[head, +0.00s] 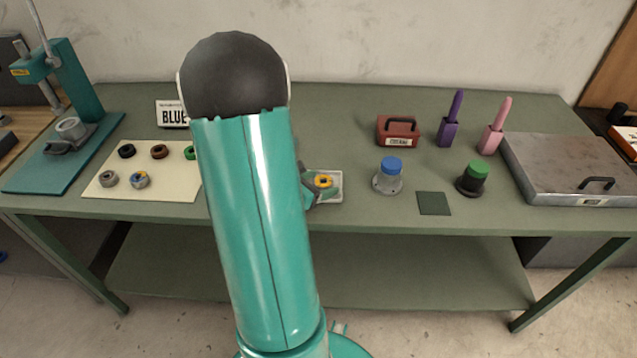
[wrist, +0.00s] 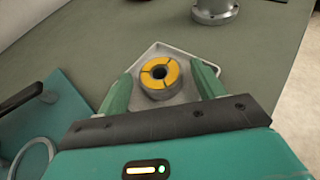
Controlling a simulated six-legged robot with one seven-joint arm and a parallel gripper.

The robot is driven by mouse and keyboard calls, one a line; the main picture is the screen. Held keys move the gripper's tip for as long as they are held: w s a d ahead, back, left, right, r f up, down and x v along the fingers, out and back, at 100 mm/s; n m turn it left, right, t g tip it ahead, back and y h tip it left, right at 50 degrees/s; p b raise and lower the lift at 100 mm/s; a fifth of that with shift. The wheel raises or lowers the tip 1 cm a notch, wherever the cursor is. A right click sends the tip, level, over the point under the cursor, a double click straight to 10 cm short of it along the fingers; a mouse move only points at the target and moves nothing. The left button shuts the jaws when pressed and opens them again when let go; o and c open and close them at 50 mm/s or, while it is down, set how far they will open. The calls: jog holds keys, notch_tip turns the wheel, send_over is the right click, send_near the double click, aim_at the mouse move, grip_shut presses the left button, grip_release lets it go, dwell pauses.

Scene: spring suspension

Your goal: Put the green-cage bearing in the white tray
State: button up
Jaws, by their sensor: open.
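The white tray (head: 334,199) sits on the bench just right of my arm. It holds a yellow-faced, bearing-like ring (head: 323,181), also in the tray in the wrist view (wrist: 160,78). A green ring (head: 190,152) shows partly behind my arm on the cream mat (head: 158,192). I cannot tell whether it is the green-cage bearing; no other green one is visible.
The mat also holds a black ring (head: 127,151), a brown ring (head: 159,151), a grey ring (head: 108,179) and a blue-marked bearing (head: 139,180). A blue-topped flange (head: 388,178) stands right of the tray. My arm hides the bench between mat and tray.

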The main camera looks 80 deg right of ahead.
jog(key=shift+r, duration=0.15)
jog(key=v, duration=1.2)
jog(key=shift+w+a+r, duration=0.1)
jog(key=shift+a+r, duration=0.05)
jog(key=w+a+r+m+t+y, duration=0.3)
jog(key=w+a+r+m+t, duration=0.1)
jog(key=a, duration=0.8)
jog(key=w+a+r+m+t+y, duration=0.3)
jog(key=a+r, duration=0.3)
jog(key=a, duration=0.6)
jog(key=w+a+r+m+t+y, duration=0.4)
jog(key=a+t+y, duration=0.1)
jog(key=a, duration=0.8)
jog(key=shift+w+r+m+t, duration=0.3)
jog(key=shift+r+t, duration=0.1)
jog(key=shift+d, duration=0.1)
